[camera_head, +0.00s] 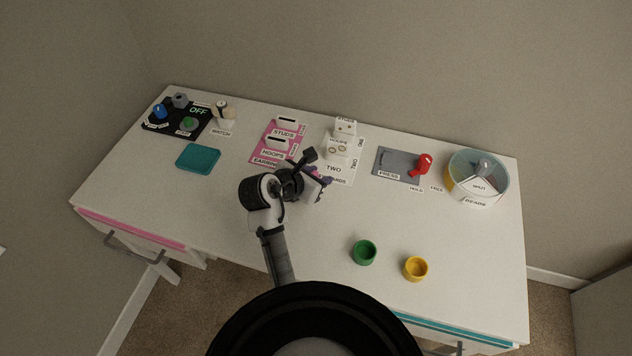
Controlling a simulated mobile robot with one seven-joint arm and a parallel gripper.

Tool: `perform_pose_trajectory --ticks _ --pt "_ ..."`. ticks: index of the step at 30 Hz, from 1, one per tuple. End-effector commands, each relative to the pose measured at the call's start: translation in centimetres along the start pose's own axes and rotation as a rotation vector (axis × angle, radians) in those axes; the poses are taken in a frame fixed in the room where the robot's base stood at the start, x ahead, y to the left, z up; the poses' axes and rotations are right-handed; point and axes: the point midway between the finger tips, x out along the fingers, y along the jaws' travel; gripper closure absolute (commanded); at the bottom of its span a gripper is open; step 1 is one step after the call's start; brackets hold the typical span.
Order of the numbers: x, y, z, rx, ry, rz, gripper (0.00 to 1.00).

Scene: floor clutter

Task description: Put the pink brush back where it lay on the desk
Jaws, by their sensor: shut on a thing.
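My gripper (317,174) is above the middle of the white desk (225,215), in front of the cards labelled "TWO". It is shut on a small pink-purple thing (326,180), which looks like the pink brush. Only a small part of it shows between the dark fingers. The rest is hidden by the gripper and wrist, so its tilt and its height above the desk cannot be told.
A pink earring mat (262,153) lies behind my arm. A teal tray (198,158) is at left. Green (364,252) and yellow (415,268) cups stand front right. A grey press pad (395,161) with a red handle (422,164) and a round bead container (456,168) are at right.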

Motion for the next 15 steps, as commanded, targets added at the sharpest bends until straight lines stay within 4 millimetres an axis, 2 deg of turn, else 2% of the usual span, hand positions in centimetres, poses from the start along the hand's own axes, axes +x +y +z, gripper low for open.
perform_pose_trajectory --ticks 1,5,15 --pt "0.7 -0.2 -1.1 0.001 -0.001 0.001 1.0" --pt "1.2 -0.6 -2.1 0.0 -0.001 0.001 1.0" --pt "1.0 -0.7 -2.0 0.0 -0.001 0.001 1.0"
